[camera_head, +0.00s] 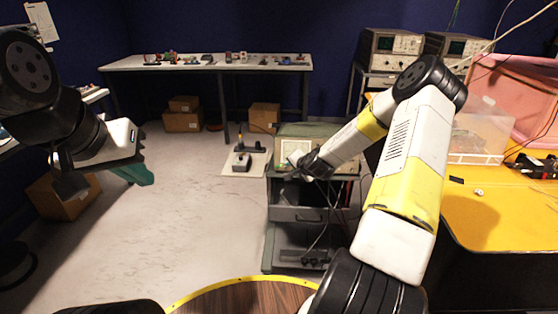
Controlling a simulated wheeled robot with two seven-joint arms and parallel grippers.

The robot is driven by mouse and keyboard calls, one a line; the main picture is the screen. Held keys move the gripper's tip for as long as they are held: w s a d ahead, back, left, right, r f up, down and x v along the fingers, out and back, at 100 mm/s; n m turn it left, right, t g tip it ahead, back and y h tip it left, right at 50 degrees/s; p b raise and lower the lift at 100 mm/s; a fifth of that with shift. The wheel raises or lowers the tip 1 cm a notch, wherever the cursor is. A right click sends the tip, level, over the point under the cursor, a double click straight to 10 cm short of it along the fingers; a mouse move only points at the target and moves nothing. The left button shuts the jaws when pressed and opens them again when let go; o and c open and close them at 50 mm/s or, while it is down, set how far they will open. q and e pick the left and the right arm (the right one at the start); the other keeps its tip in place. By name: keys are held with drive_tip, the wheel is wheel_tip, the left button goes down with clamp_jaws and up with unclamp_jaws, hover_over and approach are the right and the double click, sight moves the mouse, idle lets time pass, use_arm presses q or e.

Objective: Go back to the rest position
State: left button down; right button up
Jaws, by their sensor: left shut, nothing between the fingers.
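My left gripper (139,147) is at the end of the arm coming in from the left, raised over the floor. It is shut with nothing seen between its fingers. My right gripper (297,168) is at the far end of the white and yellow arm. It is in front of the grey cart (284,213) near its top. Its fingers are small and dark, so I cannot tell whether they are open or shut.
A long table (215,66) with small items stands at the back. Cardboard boxes (182,121) lie under it. A yellow-topped table (500,215) with a clear bin (481,135) is at right. A round wooden top (240,298) is in front. The floor at centre-left is clear.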

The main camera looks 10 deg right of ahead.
drive_tip(key=shift+v, duration=1)
drive_tip(key=s+a+r+n+g, duration=0.2)
drive_tip(key=s+a+r+n, duration=0.2)
drive_tip(key=s+r, duration=0.55)
drive_tip(key=s+a+r+n+g, duration=0.1)
drive_tip(key=s+a+r+n, duration=0.3)
drive_tip(key=s+r, duration=0.55)
drive_tip(key=s+r+n, duration=0.1)
drive_tip(key=s+r, duration=0.4)
drive_tip(key=s, duration=0.4)
drive_tip(key=s+a+r+n+g, duration=0.1)
drive_tip(key=s+r, duration=0.3)
drive_tip(key=s, duration=0.5)
drive_tip(key=shift+s+a+r+n+g+y, duration=0.25)
drive_tip(key=shift+s+r+n+g+y, duration=0.1)
drive_tip(key=shift+n, duration=0.25)
